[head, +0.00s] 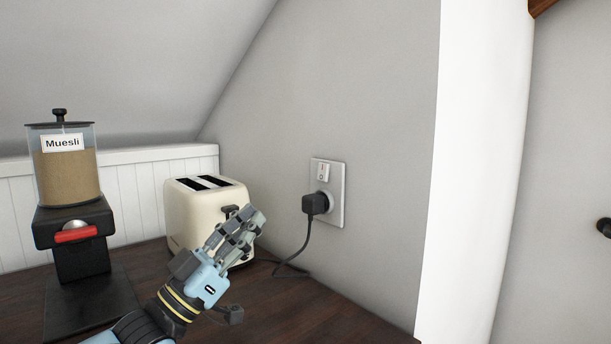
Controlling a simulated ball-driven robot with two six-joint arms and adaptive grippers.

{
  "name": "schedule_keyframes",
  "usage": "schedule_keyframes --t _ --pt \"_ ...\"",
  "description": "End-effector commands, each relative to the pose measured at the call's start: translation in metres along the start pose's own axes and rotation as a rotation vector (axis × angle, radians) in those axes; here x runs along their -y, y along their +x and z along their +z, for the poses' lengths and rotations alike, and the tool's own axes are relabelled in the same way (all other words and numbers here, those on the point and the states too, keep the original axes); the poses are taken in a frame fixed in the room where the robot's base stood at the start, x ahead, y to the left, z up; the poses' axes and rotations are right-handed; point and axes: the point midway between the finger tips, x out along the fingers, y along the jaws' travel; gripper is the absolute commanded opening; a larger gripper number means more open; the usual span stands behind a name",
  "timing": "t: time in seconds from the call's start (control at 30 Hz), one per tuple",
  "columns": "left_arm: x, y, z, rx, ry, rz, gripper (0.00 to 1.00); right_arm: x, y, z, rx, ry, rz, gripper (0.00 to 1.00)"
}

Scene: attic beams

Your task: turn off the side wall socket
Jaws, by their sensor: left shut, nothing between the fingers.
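The side wall socket (337,211) is a white plate on the grey wall, right of the picture's middle. Its small rocker switch (323,172) is at the top, with a red mark showing. A black plug (315,204) sits in the outlet below the switch, and its cable hangs down to the counter. My left gripper (252,217) is shut and empty. It shows in front of the toaster, to the left of and a little lower than the socket, apart from it. My right gripper is not in view.
A cream toaster (184,216) stands on the dark wooden counter (300,318), partly hidden by my left gripper. A muesli dispenser (68,180) stands at the left. A white post (478,150) rises right of the socket. The wall around the socket is clear.

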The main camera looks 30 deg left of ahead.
Motion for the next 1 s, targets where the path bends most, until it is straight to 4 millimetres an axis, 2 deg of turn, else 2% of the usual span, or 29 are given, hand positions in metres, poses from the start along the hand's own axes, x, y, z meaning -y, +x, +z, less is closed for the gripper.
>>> schedule_keyframes --t 0.23,0.37,0.47,0.63,0.93,1.0 --pt "0.0 0.0 0.0 0.0 0.0 0.0 0.0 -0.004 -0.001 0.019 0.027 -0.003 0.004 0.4" --pt "0.0 0.002 0.0 -0.001 0.0 0.0 0.0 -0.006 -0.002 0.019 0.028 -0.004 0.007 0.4" --pt "0.0 0.011 -0.001 -0.002 0.001 -0.001 0.0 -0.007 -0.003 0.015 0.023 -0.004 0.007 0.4" --pt "0.0 0.042 -0.003 -0.006 0.001 0.0 0.0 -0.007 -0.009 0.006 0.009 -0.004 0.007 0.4" --pt "0.0 0.106 -0.003 -0.004 0.0 -0.002 0.0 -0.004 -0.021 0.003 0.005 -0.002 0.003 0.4" --pt "0.001 0.112 0.009 -0.002 -0.002 -0.003 0.0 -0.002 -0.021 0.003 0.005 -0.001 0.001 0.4"
